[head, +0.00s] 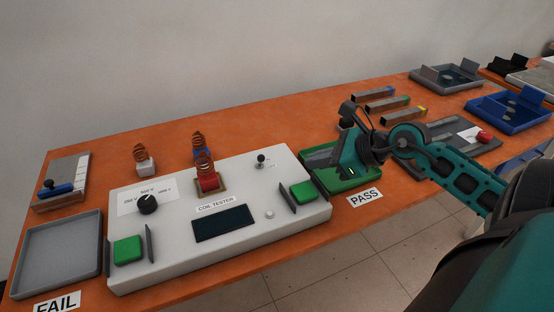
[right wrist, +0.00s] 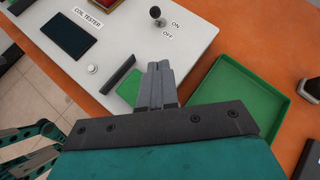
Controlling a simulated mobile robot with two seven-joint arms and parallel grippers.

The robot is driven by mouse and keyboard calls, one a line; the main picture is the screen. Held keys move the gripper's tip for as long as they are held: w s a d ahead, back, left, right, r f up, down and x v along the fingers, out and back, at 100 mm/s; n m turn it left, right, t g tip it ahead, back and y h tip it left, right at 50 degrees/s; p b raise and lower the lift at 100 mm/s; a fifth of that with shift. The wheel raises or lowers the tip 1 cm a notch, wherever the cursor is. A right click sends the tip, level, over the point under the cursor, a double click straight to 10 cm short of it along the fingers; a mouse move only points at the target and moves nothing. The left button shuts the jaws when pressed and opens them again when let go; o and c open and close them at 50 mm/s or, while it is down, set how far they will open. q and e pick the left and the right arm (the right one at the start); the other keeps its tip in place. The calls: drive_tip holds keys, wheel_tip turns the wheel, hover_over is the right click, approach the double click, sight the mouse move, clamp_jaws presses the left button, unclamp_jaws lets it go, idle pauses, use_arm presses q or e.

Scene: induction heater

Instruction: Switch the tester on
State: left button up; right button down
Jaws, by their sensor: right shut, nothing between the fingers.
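The coil tester (head: 175,222) is a white box on the orange table, with a dark, blank display (head: 222,223). Its toggle switch (head: 261,158) has a black ball knob and stands at the back right of the top. In the right wrist view the switch (right wrist: 157,14) is near the top edge, beside ON and OFF labels; I cannot tell surely which way its lever leans. My right gripper (right wrist: 158,66) is shut and empty, apart from the switch, above the tester's right end and the green tray. It also shows in the head view (head: 312,157). My left gripper is out of view.
A red-based coil (head: 207,182) sits on the tester. Black upright plates flank green buttons (head: 303,192) at both ends. A black dial (head: 147,204) is at the left. The green PASS tray (head: 352,183) adjoins the right end. A grey FAIL tray (head: 62,255) is left.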

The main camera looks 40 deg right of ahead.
sight(261, 163)
drive_tip(key=x, duration=0.7)
drive_tip(key=shift+r, duration=0.1)
drive_tip(key=shift+w+a+r, duration=0.2)
drive_tip(key=shift+w+a, duration=0.35)
drive_tip(key=shift+w, duration=0.35)
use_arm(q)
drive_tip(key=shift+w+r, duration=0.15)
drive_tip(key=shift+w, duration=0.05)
use_arm(e)
drive_tip(key=shift+w+a, duration=0.5)
drive_tip(key=shift+w, duration=0.3)
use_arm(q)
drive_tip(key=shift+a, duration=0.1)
use_arm(e)
drive_tip(key=shift+d+r, duration=0.1)
drive_tip(key=shift+d, duration=0.05)
drive_tip(key=shift+w+r+g, duration=0.1)
drive_tip(key=shift+g, duration=0.2)
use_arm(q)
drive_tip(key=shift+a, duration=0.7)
